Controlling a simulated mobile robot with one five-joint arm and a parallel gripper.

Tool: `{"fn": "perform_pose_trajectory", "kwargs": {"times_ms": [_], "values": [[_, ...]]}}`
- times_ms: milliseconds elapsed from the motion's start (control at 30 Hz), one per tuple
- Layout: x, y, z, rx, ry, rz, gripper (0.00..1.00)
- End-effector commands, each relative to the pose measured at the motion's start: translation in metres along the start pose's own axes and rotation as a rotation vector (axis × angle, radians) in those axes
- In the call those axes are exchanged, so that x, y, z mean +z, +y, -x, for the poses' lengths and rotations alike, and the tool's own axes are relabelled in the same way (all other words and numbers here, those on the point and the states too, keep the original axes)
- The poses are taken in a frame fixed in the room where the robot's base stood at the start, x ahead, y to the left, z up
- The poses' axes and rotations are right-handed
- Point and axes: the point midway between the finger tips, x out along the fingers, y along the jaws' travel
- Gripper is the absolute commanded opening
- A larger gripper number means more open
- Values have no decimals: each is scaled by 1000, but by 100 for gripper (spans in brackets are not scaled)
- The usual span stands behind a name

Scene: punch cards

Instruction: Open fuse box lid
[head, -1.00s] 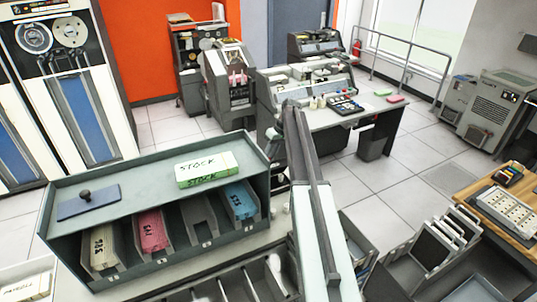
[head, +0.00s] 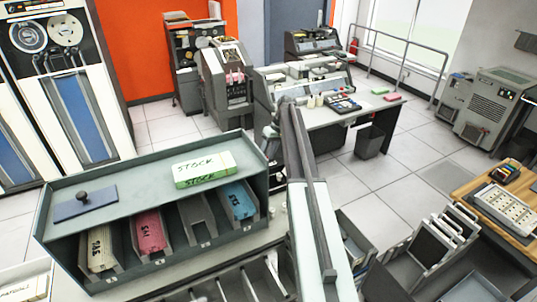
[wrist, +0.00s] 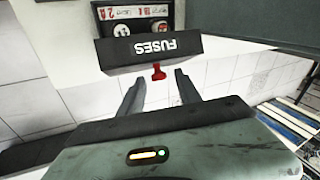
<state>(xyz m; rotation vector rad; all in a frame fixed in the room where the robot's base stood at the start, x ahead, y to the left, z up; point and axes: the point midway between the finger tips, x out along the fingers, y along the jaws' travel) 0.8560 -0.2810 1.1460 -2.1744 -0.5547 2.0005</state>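The fuse box lid (wrist: 152,49) is a dark panel with white FUSES lettering, upside down in the wrist view. A red tab (wrist: 158,71) sticks out from its lower edge. Beyond the lid is a dark panel (wrist: 138,14) with red labels and round parts; I cannot tell how far the lid stands open. My gripper (wrist: 158,76) is open, with its two dark fingers pointing at the lid. The red tab shows between the fingertips, with a gap on both sides; contact is not visible. I cannot make out the fuse box in the head view.
A grey card rack (head: 130,178) with coloured card trays and a green-white STOCK box (head: 204,168) stands at the left. A wooden table (head: 465,187) is at the right. A desk with machines (head: 350,108) stands behind. Tiled floor (head: 395,160) lies open between them.

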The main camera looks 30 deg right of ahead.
Motion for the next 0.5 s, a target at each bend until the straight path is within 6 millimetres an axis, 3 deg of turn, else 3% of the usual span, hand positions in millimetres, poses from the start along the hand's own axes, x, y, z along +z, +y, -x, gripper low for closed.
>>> {"fn": "perform_pose_trajectory", "kwargs": {"times_ms": [167, 500], "values": [[-1, 0, 10, 1, 1, -1, 40], [-2, -3, 70, 0, 0, 0, 40]]}}
